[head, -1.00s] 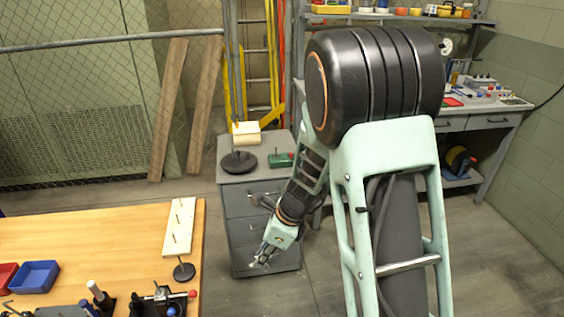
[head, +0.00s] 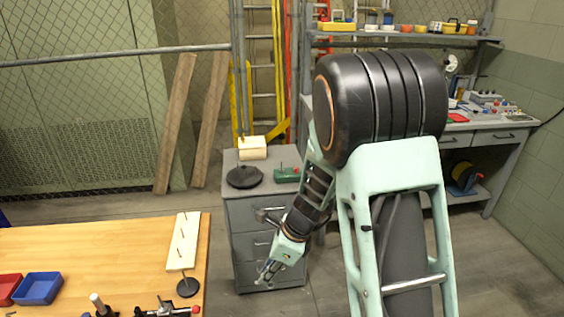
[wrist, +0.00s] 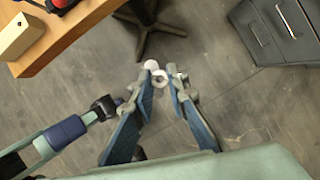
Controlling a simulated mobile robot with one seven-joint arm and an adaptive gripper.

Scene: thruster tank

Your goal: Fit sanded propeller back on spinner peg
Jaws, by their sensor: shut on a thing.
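My gripper (head: 266,277) hangs in the gap between the wooden table (head: 100,240) and the grey cabinet. In the wrist view my gripper (wrist: 162,82) is shut on a small pale piece with a ring-shaped hub (wrist: 160,80) and rounded white lobes, which looks like the propeller. It is held at the fingertips, above the floor and clear of any surface. Several upright pegs show: on a white board (head: 191,227) and a round black base (head: 188,287) on the table, and on a black disc (head: 244,178), a green block (head: 287,175) and a cream block (head: 252,149) on the cabinet. I cannot tell which is the spinner peg.
The grey drawer cabinet (head: 252,217) stands beside my arm. A blue bin (head: 38,288), a red bin (head: 8,287) and dark fixtures (head: 165,309) are on the table. A workbench (head: 500,125) stands at the back right. A dark footed stand (wrist: 155,35) shows below the table edge.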

